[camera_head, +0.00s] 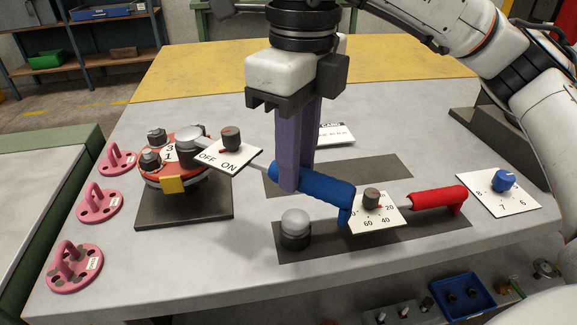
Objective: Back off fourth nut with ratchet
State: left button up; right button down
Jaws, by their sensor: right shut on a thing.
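My right gripper (289,184) comes down from above with long purple fingers and is shut on the blue handle (318,186) of a ratchet. The ratchet carries a white OFF/ON plate (224,156) with a dark knob, and its round head (190,134) is over the flanged spool. The red spool (153,184) stands on a dark square base, with a yellow block on its front and the numbers 3 and 1 on top. Nuts show at its back left (156,136) and front left (150,160). The head hides what is under it. My left gripper is out of view.
A red-handled wrench (436,199) with a number plate and round head lies on a dark mat (300,255). A plate with a blue knob (504,180) is at right. Several pink holders (74,268) line the left edge. A white card (336,133) is behind the gripper.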

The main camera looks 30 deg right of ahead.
jog(key=shift+w+d+n, duration=0.55)
jog(key=shift+d+n, duration=0.05)
jog(key=shift+d, duration=0.3)
jog(key=w+d+n+p, duration=0.1)
jog(key=w+d+n, duration=0.1)
jog(key=w+d, duration=0.1)
